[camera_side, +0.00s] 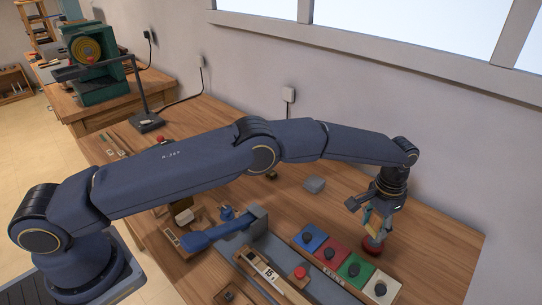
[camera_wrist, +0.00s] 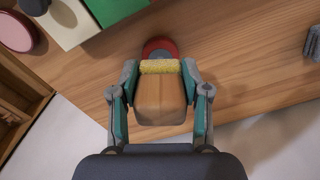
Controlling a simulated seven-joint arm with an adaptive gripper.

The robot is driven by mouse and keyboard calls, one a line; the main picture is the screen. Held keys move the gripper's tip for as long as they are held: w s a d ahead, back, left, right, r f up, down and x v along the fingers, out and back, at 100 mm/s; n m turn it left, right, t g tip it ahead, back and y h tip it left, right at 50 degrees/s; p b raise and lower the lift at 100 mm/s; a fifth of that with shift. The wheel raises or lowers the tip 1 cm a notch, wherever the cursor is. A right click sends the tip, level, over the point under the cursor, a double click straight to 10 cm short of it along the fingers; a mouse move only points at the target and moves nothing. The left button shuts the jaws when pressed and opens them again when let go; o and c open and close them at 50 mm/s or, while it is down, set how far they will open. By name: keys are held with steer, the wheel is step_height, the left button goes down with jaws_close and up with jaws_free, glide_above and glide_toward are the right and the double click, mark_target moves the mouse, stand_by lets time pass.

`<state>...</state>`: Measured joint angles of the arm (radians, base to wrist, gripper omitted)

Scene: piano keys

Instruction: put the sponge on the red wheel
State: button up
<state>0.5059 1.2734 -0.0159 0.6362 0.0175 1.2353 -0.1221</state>
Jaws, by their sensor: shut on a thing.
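My gripper (camera_side: 374,228) points down at the right end of the bench. In the wrist view its teal-padded fingers (camera_wrist: 160,95) are shut on the sponge (camera_wrist: 160,102), a tan block with a yellow porous layer (camera_wrist: 159,67) at its far end. The sponge shows as a small tan and yellow patch in the side view. The red wheel (camera_side: 372,246) is right below the gripper, and in the wrist view the wheel (camera_wrist: 158,46) lies just beyond the yellow layer, partly covered by it. I cannot tell whether sponge and wheel touch.
A row of blue, red, green and white blocks (camera_side: 333,253) with dark round tops lies left of the wheel. A red button (camera_side: 300,272) and a blue clamp-like tool (camera_side: 210,236) are farther left. A grey block (camera_side: 315,184) lies behind. Bare wood (camera_side: 440,230) extends right.

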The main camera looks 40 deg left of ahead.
mark_target(372, 243)
steer(key=shift+w+d+f, duration=0.3)
steer(key=shift+w+f, duration=0.3)
steer(key=shift+f, duration=1.6)
steer(key=shift+f, duration=0.15)
steer(key=o, duration=1.1)
steer(key=shift+o, duration=0.2)
